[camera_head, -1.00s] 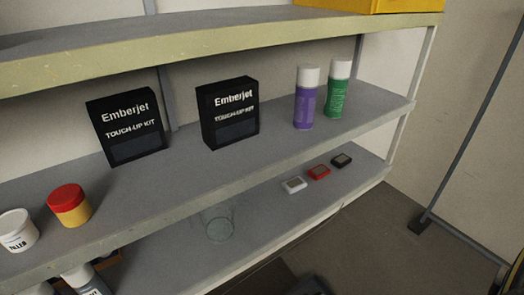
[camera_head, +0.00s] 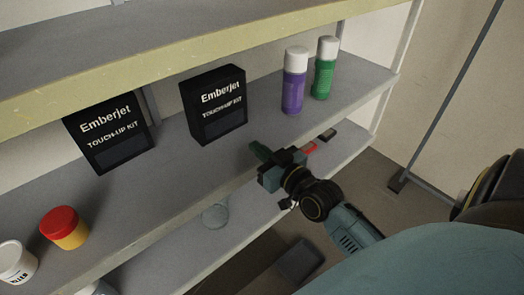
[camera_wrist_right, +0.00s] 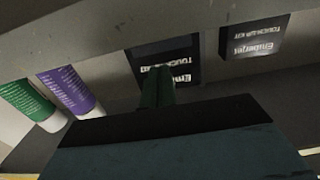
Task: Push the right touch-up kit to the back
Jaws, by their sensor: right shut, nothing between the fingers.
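The right touch-up kit (camera_head: 214,104) is a black "Emberjet" box standing upright on the middle shelf (camera_head: 180,185). A matching left touch-up kit (camera_head: 108,132) stands to its left. My right gripper (camera_head: 257,150) is shut and empty, at the front of the middle shelf, to the right of and in front of the right kit, apart from it in the head view. In the right wrist view the picture is upside down; the shut fingers (camera_wrist_right: 158,86) overlap the right kit (camera_wrist_right: 185,62), and I cannot tell there whether they touch. The left kit also shows there (camera_wrist_right: 252,36). My left gripper is out of view.
A purple spray can (camera_head: 293,80) and a green one (camera_head: 324,68) stand right of the kits. A red-lidded jar (camera_head: 64,228) and a white tub (camera_head: 15,262) stand front left. The upper shelf's edge (camera_head: 150,72) overhangs. A clear glass (camera_head: 215,215) is on the lower shelf.

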